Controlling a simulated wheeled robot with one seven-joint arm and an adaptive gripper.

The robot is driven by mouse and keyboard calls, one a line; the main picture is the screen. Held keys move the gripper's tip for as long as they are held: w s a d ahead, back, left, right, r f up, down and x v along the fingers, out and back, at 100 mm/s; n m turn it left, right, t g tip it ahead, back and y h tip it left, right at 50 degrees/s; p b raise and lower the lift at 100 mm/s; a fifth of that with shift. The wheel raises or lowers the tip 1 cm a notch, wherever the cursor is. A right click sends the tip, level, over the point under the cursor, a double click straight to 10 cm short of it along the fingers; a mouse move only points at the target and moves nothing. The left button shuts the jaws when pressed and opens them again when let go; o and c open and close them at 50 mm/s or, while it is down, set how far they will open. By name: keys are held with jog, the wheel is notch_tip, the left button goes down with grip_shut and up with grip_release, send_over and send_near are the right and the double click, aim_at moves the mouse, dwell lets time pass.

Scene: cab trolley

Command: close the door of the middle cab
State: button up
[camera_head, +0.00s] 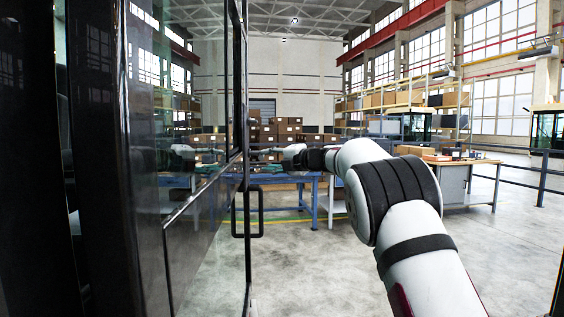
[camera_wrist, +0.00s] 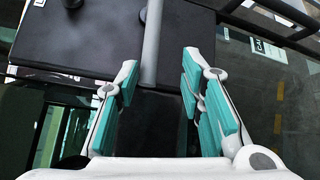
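In the head view the cab's glass door (camera_head: 200,220) with its black frame fills the left side, seen at a steep angle. A black loop handle (camera_head: 261,213) is on its near-right edge. The dark cab pillar (camera_head: 95,150) stands left of the door. My arm reaches from the lower right toward the door's edge, and its reflection shows in the glass. In the wrist view my gripper (camera_wrist: 160,78) is open, with teal pads apart. A grey bar (camera_wrist: 152,45) runs into the space between the fingertips. I cannot tell whether it touches them.
A blue-legged workbench (camera_head: 316,200) and a grey cabinet (camera_head: 455,185) stand behind my arm. Shelves with cardboard boxes (camera_head: 275,132) are at the back. Another cab (camera_head: 550,130) stands at the far right. The grey floor (camera_head: 330,265) between is clear.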

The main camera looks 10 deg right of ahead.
jog(key=shift+v, duration=2.6)
